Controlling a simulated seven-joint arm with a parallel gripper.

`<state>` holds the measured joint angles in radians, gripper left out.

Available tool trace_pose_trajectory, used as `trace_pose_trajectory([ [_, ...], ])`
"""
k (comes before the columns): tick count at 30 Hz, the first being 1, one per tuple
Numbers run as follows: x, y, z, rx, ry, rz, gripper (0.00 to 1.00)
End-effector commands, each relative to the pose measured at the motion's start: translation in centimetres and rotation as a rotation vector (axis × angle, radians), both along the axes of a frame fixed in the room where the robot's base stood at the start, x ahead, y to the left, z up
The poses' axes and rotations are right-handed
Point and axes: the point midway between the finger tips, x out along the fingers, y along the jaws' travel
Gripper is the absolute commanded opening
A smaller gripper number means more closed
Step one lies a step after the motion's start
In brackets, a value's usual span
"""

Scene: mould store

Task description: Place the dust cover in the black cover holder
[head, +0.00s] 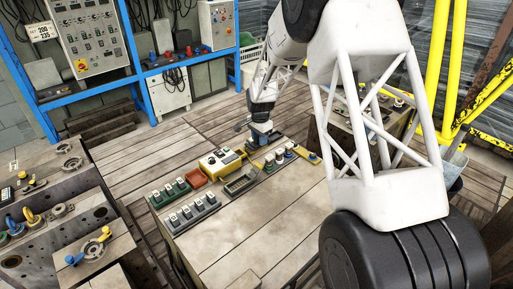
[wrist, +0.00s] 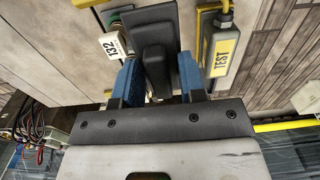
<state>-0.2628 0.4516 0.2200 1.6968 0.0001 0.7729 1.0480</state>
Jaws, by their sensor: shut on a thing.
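My gripper (wrist: 157,85) has its two blue fingers closed on the sides of a black stepped piece (wrist: 153,50), seemingly the dust cover. In the head view my gripper (head: 262,130) is over the back edge of the wooden bench top, and the held piece is too small there to tell apart. A dark open-topped tray (head: 240,185), possibly the black cover holder, lies on the bench, nearer the camera and left of my gripper. The lower end of the held piece is hidden, so I cannot tell whether it touches anything.
In the wrist view, a white 132 tag (wrist: 113,45) and a yellow TEST unit (wrist: 221,52) flank the fingers. The bench front is clear.

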Motion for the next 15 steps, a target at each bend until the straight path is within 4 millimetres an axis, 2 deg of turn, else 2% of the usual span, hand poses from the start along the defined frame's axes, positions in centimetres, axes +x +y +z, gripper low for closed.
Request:
trace_pose_trajectory([
  [3, 2.6, -0.6, -0.1, 0.001, -0.001, -0.002, 0.13],
  [15, 9.9, -2.8, -0.5, 0.0, 0.0, -0.001, 0.13],
])
